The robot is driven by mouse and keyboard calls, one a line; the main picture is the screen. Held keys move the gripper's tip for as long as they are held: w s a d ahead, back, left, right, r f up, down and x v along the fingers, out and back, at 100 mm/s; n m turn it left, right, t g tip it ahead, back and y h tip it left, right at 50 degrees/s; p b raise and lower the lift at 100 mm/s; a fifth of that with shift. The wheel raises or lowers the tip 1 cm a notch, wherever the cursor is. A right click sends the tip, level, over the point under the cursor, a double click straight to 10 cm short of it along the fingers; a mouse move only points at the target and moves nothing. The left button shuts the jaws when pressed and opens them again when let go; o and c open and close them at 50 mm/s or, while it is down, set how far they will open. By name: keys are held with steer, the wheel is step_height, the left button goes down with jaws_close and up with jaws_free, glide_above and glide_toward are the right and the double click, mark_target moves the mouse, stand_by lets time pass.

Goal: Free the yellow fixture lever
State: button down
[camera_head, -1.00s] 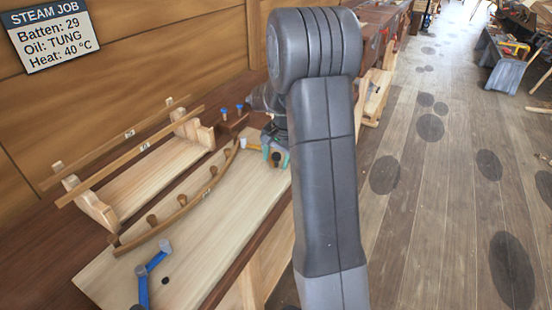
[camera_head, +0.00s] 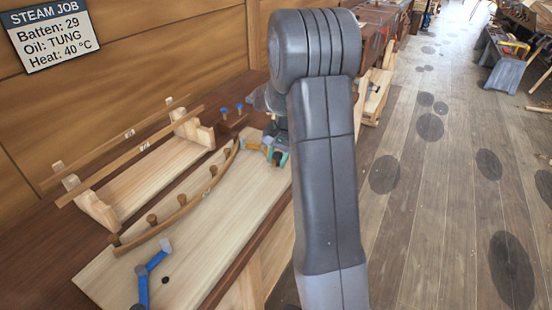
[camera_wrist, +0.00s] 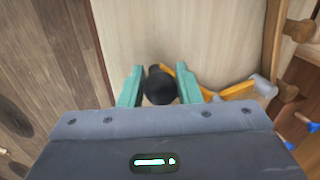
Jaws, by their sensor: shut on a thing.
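The yellow lever (camera_wrist: 237,91) runs from a black knob (camera_wrist: 161,86) to a grey end (camera_wrist: 265,86) close beside the curved batten (camera_wrist: 273,40); I cannot tell if they touch. My gripper (camera_wrist: 160,92) has its teal fingers on both sides of the knob, shut on it. In the head view my gripper (camera_head: 277,156) is at the far end of the pale board (camera_head: 215,225), and the yellow lever (camera_head: 252,146) shows beside it, partly hidden by my wrist. The curved batten (camera_head: 185,208) lies along wooden pegs.
A blue lever (camera_head: 143,285) with a grey end (camera_head: 166,245) stands at the near end of the board. A wooden rack with strips (camera_head: 140,150) is at the left, against the wall. Two blue-topped pegs (camera_head: 239,106) stand beyond the batten. The middle of the board is clear.

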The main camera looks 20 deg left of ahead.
steer(key=shift+w+d+n, duration=0.6)
steer(key=shift+w+n, duration=0.25)
steer(key=shift+n, duration=0.05)
steer(key=w+n+p, duration=0.1)
steer(key=w+n, duration=0.1)
steer(key=n, duration=0.1)
steer(key=w+n+g+p, duration=0.1)
steer(key=w+n, duration=0.2)
steer(key=w+d+n+p, duration=0.1)
steer(key=w+n, duration=0.2)
steer(key=shift+w+d+r+g+h, duration=0.1)
steer(key=shift+w+g+h, duration=0.05)
steer(key=shift+g+h, duration=0.25)
steer(key=shift+w+a+n+h+p, duration=0.15)
steer(key=shift+w+a+n+p, duration=0.15)
steer(key=shift+w+n, duration=0.4)
steer(key=shift+w+a+n+h+p, duration=0.1)
steer(key=shift+w+a+n+p, duration=0.2)
steer(key=shift+w+n, duration=0.35)
steer(key=shift+w+a+n+h+p, duration=0.25)
steer(key=shift+w+n, duration=0.2)
steer(key=shift+n, duration=0.4)
steer(key=c, duration=1.1)
jaws_free()
steer(key=shift+o, duration=0.2)
step_height(320, 180, up, 13)
steer(key=w, duration=0.2)
steer(key=shift+w+d+r+b, duration=0.2)
steer(key=shift+w+d+b, duration=0.1)
steer(key=shift+d+b, duration=0.1)
